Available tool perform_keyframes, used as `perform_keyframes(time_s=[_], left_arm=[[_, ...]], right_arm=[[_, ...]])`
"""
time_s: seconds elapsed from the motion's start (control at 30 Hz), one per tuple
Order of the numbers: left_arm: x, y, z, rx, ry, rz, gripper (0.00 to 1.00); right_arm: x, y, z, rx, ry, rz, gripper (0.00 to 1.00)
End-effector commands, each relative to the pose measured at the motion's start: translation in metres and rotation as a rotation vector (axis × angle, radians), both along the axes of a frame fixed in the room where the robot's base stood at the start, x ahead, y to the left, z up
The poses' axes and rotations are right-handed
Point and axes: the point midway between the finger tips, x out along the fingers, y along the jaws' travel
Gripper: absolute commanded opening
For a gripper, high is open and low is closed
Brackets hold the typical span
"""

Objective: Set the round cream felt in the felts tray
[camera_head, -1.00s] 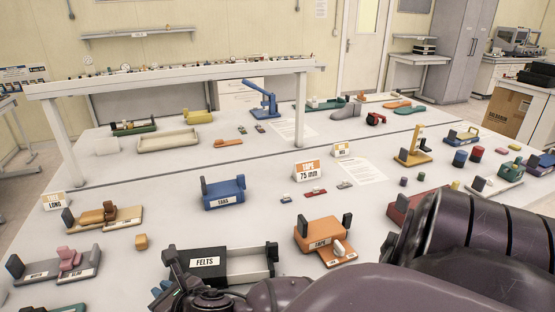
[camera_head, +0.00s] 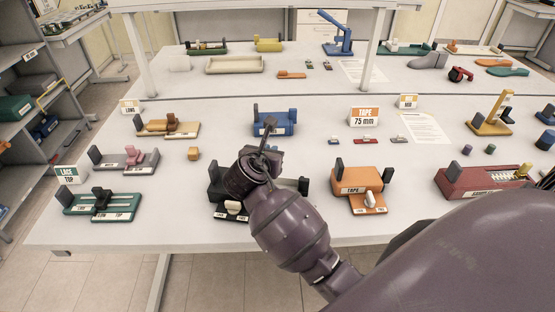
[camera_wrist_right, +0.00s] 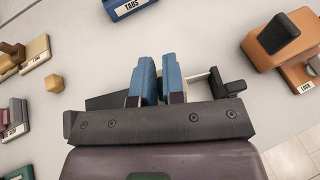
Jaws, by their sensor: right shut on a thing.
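The black felts tray (camera_head: 216,184) stands near the front edge of the table, partly covered by my right arm. A white knob (camera_head: 233,207) and small labels show at its front. My right gripper (camera_head: 270,150) is over the tray. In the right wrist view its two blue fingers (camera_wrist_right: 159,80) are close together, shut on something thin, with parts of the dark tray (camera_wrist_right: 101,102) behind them. The round cream felt cannot be made out; what is between the fingers is almost wholly hidden. My left gripper is not in view.
An orange tape stand (camera_head: 356,181) stands close to the right of the tray. A blue tabs stand (camera_head: 275,124) is behind it and a small orange-brown block (camera_head: 194,154) to its left. A green lace stand (camera_head: 101,203) is further left. The table between them is clear.

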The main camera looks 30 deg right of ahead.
Motion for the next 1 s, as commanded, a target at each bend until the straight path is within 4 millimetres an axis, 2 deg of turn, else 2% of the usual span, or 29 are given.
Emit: perform_keyframes(time_s=[0.2,0.33,0.77,1.0], left_arm=[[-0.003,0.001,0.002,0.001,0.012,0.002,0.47],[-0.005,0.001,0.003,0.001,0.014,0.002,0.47],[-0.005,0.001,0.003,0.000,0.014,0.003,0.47],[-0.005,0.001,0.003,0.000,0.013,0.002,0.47]], right_arm=[[-0.013,-0.008,-0.013,0.005,0.006,-0.265,0.00],[-0.020,-0.008,-0.019,0.001,0.003,-0.348,0.00],[-0.024,-0.008,-0.022,-0.002,-0.001,-0.386,0.00],[-0.022,-0.011,-0.014,0.052,0.022,-0.387,0.00]])
